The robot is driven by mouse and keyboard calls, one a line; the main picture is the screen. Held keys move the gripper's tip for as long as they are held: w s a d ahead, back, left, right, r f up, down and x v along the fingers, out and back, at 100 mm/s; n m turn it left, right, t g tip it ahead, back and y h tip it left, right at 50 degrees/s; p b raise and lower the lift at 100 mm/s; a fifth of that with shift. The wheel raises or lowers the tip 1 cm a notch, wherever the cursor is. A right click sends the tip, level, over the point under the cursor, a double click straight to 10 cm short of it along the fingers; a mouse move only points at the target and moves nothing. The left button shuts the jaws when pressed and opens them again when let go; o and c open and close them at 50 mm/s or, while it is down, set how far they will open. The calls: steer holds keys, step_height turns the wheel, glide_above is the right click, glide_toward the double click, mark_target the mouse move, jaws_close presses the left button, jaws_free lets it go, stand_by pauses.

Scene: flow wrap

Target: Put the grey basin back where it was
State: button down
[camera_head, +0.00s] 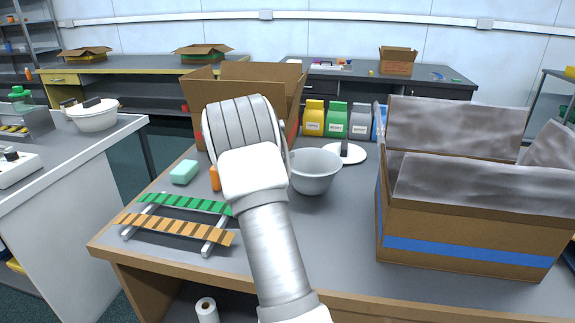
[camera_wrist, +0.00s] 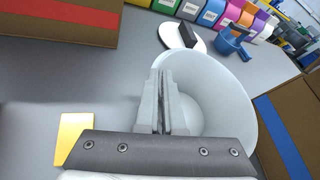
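The grey basin (camera_head: 316,174) is a round, light grey bowl, upright at the middle of the table, right of my wrist in the head view. Whether it rests on the table or hangs just above it, I cannot tell. In the wrist view the basin (camera_wrist: 225,85) opens toward the camera. My gripper (camera_wrist: 163,78) has its two fingers close together at the basin's near-left rim, one on each side of the wall, shut on it. In the head view my arm hides the fingers and the basin's left edge.
A large open carton (camera_head: 452,238) with a blue stripe stands close right of the basin. Another open carton (camera_head: 240,82) stands behind. The front middle is clear.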

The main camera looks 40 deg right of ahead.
steer(key=shift+f, duration=0.75)
steer(key=c, duration=1)
jaws_free()
steer(key=shift+c, duration=0.2)
